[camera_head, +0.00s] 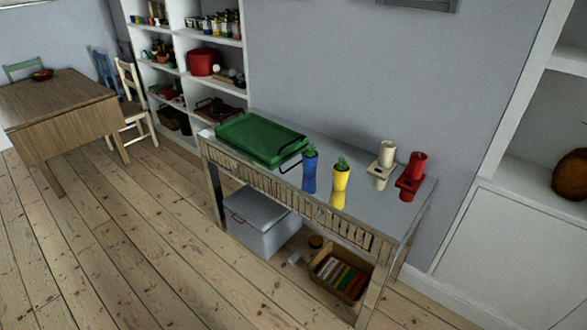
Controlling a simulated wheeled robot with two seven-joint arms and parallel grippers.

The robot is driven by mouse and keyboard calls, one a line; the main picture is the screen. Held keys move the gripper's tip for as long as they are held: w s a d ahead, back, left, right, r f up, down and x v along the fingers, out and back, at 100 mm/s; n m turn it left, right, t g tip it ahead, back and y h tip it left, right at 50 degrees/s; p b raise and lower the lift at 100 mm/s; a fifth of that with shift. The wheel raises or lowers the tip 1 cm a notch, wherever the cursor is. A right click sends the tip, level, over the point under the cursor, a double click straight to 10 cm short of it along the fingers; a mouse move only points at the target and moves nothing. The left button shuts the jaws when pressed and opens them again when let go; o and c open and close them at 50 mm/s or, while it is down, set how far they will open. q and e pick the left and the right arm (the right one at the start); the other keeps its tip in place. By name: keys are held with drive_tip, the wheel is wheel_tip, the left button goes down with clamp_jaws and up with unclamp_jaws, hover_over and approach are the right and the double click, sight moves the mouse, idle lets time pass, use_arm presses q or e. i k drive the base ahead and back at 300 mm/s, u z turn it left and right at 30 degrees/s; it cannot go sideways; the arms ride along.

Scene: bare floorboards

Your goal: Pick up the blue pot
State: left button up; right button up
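The blue pot (310,172) holds a small green plant and stands upright near the front edge of a grey-topped side table (365,206). A yellow pot (341,180) with a similar plant stands just to its right. A green tray (258,139) with dark handles lies to its left, and one handle reaches close to the blue pot. Neither of my grippers shows in the head view.
A cream cup holder (381,168) and a red one (411,180) stand at the table's right. A grey lidded box (262,222) and a crate (338,278) sit underneath. Shelves and a wooden dining table (58,105) are at left. The floor in front is clear.

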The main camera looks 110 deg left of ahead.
sight(310, 156)
drive_tip(key=u, duration=3.6)
